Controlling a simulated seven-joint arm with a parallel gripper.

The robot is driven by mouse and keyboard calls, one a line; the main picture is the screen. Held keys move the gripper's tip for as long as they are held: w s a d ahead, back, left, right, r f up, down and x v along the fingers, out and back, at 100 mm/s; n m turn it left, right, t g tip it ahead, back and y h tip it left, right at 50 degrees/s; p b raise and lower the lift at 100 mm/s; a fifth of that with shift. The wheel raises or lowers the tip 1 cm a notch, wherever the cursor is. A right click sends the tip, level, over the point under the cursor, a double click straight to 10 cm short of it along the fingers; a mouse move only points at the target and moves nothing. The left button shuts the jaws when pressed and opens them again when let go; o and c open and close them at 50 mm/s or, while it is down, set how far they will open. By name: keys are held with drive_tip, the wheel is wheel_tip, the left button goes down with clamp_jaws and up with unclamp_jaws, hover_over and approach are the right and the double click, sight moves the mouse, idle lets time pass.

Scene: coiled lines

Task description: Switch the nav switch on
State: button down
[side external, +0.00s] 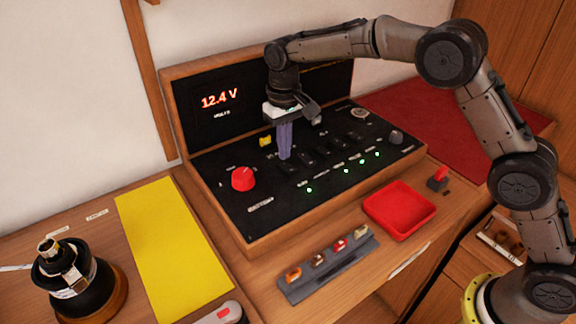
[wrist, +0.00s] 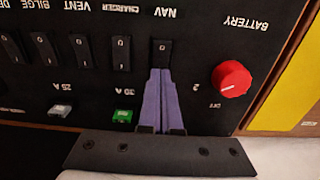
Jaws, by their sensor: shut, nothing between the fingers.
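The black nav switch (wrist: 161,50) is a rocker under an upside-down NAV label in the wrist view, with a small pale mark on its face. In the side external view the gripper tips come down at the row of rockers on the black panel (side external: 315,192), beside the red knob. My gripper (wrist: 160,72) has its two purple fingers together, tips at the near edge of the nav switch. I cannot tell whether they touch it. It also shows in the side external view (side external: 285,156), pointing down. The fingers hide part of the panel.
The red battery knob (wrist: 231,79) is close beside the nav switch. The charger rocker (wrist: 121,52) is on its other side. Several green lamps (side external: 309,190) are lit on the panel. A red tray (side external: 418,228) and a fuse rack (side external: 332,277) lie in front.

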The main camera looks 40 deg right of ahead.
sight(285, 164)
drive_tip(key=shift+r, duration=2.6)
